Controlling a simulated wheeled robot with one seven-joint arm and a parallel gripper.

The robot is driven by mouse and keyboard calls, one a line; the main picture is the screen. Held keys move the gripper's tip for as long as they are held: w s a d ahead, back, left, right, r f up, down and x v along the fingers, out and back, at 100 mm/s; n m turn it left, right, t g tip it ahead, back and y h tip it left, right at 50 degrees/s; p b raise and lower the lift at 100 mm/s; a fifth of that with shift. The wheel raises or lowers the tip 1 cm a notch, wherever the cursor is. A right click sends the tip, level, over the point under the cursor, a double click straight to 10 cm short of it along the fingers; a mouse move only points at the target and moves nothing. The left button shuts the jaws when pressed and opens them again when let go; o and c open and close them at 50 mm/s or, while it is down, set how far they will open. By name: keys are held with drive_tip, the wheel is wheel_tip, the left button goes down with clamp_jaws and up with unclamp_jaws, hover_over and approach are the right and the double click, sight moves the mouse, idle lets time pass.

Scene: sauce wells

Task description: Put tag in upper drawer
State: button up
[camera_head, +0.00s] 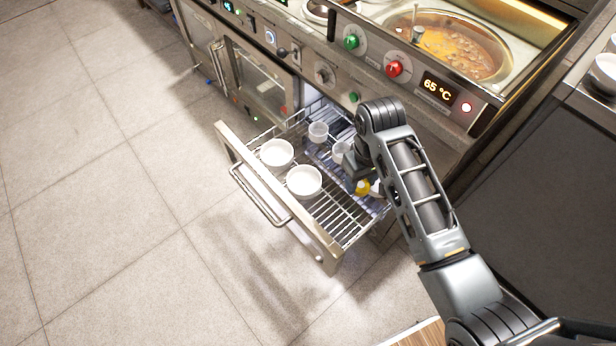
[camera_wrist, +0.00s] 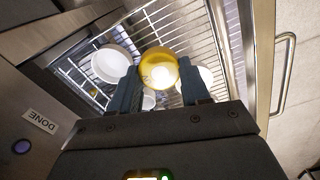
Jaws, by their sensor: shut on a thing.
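A yellow round thing (camera_head: 362,187), which looks like the tag, is between the fingers of my gripper (camera_wrist: 158,68). My arm hides part of the drawer's right side. I cannot tell whether the yellow thing touches the wire floor.
White bowls (camera_head: 304,184) (camera_head: 277,153) and small cups (camera_head: 318,132) (camera_head: 340,150) stand in the drawer. Above is a control panel with a red knob (camera_head: 394,68) and a soup well (camera_head: 455,48). A panel labelled DONE (camera_wrist: 40,121) is close at left in the wrist view.

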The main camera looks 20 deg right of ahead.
drive_tip(key=s+d+f+b, duration=0.1)
drive_tip(key=d+f+b, duration=0.1)
drive_tip(key=f+b, duration=0.25)
drive_tip(key=s+d+f+b, duration=0.2)
drive_tip(key=f+b, duration=0.1)
drive_tip(key=f, duration=0.3)
drive_tip(key=b, duration=0.2)
hover_over(326, 223)
wheel_tip(326, 223, down, 7)
drive_tip(key=shift+f, duration=0.1)
drive_tip(key=shift+f+b, duration=0.85)
drive_tip(key=shift+f, duration=1.15)
drive_tip(key=shift+f, duration=0.15)
drive_tip(key=o, duration=1.1)
drive_tip(key=shift+o, duration=0.2)
wheel_tip(326, 223, up, 12)
drive_tip(key=p, duration=0.3)
drive_tip(key=shift+r, duration=0.2)
